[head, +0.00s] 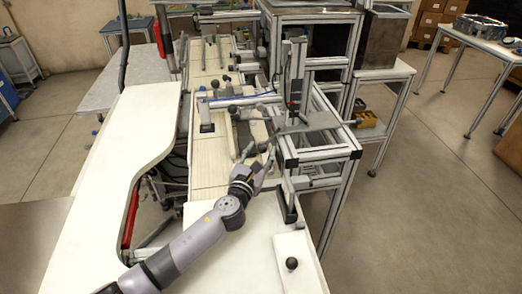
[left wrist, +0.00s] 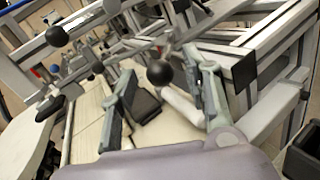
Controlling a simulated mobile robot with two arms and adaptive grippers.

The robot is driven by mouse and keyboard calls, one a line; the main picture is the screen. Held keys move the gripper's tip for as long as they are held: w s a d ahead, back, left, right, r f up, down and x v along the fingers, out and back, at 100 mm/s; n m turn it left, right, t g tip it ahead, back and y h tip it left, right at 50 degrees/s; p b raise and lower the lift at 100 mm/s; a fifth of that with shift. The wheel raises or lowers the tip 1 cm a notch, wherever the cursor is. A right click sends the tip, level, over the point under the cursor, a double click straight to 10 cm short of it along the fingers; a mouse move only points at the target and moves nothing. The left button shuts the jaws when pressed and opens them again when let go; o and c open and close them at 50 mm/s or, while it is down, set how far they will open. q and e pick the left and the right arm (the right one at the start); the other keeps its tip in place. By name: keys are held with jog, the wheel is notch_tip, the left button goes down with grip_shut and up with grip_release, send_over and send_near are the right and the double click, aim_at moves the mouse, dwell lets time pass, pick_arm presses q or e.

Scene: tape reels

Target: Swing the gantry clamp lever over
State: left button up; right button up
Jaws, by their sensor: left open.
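My left gripper (head: 258,163) reaches in from the bottom toward the gantry (head: 236,100) over the long bench. Its jaws are open. In the left wrist view, a black ball knob (left wrist: 159,73) shows between the two fingers of the left gripper (left wrist: 160,66). The knob seems to belong to a lever of the gantry clamp; I cannot tell whether a finger touches it. Another black ball knob (left wrist: 57,36) stands at the upper left, apart from the fingers. In the head view the lever's end is partly hidden by the gripper. My right gripper is out of view.
A metal-framed stand (head: 320,155) with a grey plate rises close to the right of my gripper. A white panel (head: 296,252) with a black ball knob (head: 291,263) lies at the front right. A white curved worktop (head: 130,140) is at left. The floor at far right is open.

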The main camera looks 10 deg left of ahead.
pick_arm(q)
jog(key=shift+w, duration=0.45)
grip_shut()
dwell(0.3)
dwell(0.3)
